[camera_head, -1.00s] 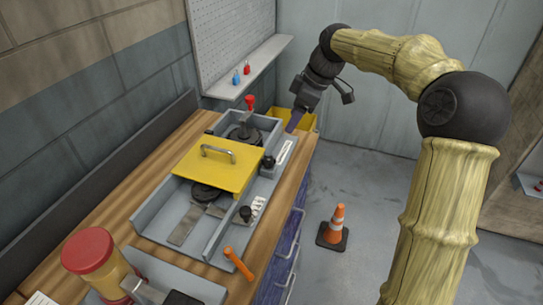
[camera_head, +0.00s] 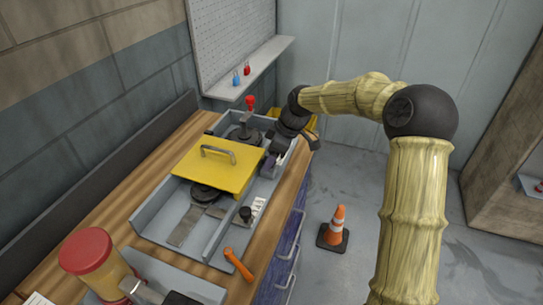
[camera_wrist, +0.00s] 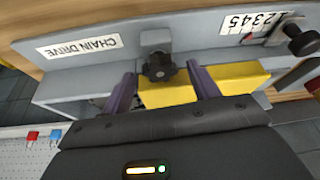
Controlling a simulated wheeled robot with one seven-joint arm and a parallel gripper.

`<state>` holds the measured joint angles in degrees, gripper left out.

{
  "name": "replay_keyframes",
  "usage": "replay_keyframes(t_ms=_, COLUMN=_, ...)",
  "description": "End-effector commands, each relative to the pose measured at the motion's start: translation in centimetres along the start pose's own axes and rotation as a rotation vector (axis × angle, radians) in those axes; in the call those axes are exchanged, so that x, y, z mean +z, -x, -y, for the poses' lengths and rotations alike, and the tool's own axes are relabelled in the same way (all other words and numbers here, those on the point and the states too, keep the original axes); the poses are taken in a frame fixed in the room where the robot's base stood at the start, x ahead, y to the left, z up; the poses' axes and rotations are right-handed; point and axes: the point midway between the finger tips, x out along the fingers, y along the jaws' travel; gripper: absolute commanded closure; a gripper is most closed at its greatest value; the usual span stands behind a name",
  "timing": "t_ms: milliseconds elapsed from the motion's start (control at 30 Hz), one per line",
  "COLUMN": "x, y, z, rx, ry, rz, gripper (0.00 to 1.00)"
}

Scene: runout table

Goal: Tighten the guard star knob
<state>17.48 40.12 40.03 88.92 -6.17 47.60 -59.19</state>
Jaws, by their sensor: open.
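The guard star knob (camera_wrist: 160,67) is black and lobed. In the wrist view it sits on the grey tray wall, upper centre, beside the yellow guard cover (camera_wrist: 205,88). My gripper (camera_wrist: 163,80) is open, with its purple fingers on either side of the knob and apart from it. Whether the fingertips reach the knob's depth I cannot tell. In the head view my gripper (camera_head: 269,161) is at the right edge of the guard cover (camera_head: 212,165), hiding the knob there. The guard lies flat over the grey machine tray (camera_head: 150,213), its grey handle up.
A second black knob (camera_wrist: 302,41) stands near the number scale (camera_wrist: 255,22). A red-topped lever (camera_head: 250,103) rises behind the guard. An orange-handled tool (camera_head: 239,264) lies at the tray's front. An orange cone (camera_head: 337,225) stands on the open floor to the right.

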Motion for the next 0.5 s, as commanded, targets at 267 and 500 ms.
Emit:
replay_keyframes(t_ms=267, x=0.00, y=-0.31, z=0.00, rx=0.001, ry=0.001, rz=0.000, gripper=0.40)
replay_keyframes(t_ms=500, x=0.00, y=-0.28, z=-0.01, rx=0.001, ry=0.001, rz=0.000, gripper=0.79)
